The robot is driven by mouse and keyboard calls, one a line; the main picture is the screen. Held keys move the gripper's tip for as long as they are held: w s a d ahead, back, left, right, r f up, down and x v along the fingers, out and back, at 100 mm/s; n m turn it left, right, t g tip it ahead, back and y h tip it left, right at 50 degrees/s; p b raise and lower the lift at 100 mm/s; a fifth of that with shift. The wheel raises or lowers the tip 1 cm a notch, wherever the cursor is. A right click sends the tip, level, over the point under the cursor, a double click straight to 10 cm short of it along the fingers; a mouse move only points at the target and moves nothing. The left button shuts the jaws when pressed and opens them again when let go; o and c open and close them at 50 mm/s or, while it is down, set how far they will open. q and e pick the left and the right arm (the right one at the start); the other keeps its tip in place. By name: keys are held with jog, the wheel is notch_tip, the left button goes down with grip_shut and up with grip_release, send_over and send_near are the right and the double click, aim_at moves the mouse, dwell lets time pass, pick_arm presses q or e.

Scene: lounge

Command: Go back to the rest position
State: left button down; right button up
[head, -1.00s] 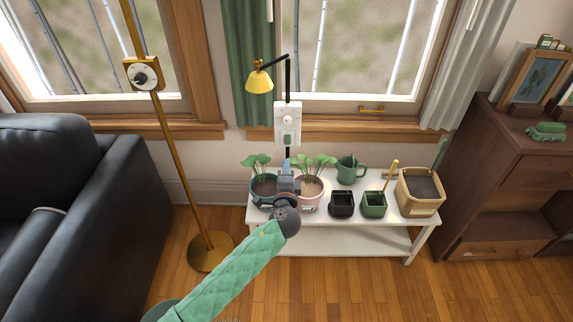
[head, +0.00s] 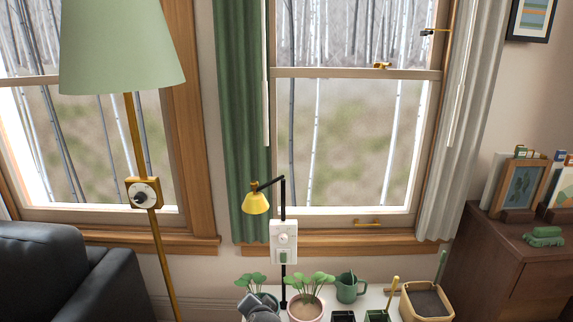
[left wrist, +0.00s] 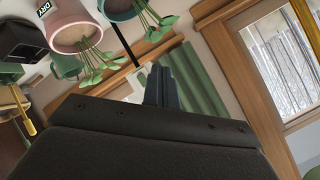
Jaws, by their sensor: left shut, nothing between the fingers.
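My left gripper (left wrist: 160,85) shows in the left wrist view with its dark fingers together and nothing between them. In the head view only a grey part of my left arm's end shows at the bottom edge, in front of the leftmost plant pot (head: 268,299). The gripper's contact with anything cannot be made out. My right gripper is in neither view.
A pink pot (head: 306,309), a green watering can (head: 349,288) and a tan planter (head: 427,302) stand on the white table at the bottom. A floor lamp (head: 122,50) and black sofa (head: 70,285) are at left, a brown cabinet (head: 500,262) at right.

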pick_arm(q)
jog(key=s+a+f+n+g+h+p, duration=0.1)
jog(key=s+a+g+p, duration=0.1)
jog(key=s, duration=1.1)
jog(key=s+a+f+n+g+h+p, duration=0.1)
jog(key=s+g+p, duration=0.3)
jog(key=s, duration=0.8)
jog(key=s+a+f+n+g+h+p, duration=0.2)
jog(key=s+f+n+g+p, duration=0.1)
jog(key=s, duration=1)
jog(key=shift+s+a+g+p, duration=0.3)
jog(key=shift+s+a, duration=0.05)
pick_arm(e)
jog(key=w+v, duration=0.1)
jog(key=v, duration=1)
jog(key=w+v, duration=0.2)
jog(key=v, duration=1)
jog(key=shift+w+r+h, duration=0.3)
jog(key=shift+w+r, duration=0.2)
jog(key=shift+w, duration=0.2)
pick_arm(q)
jog(key=shift+f, duration=0.1)
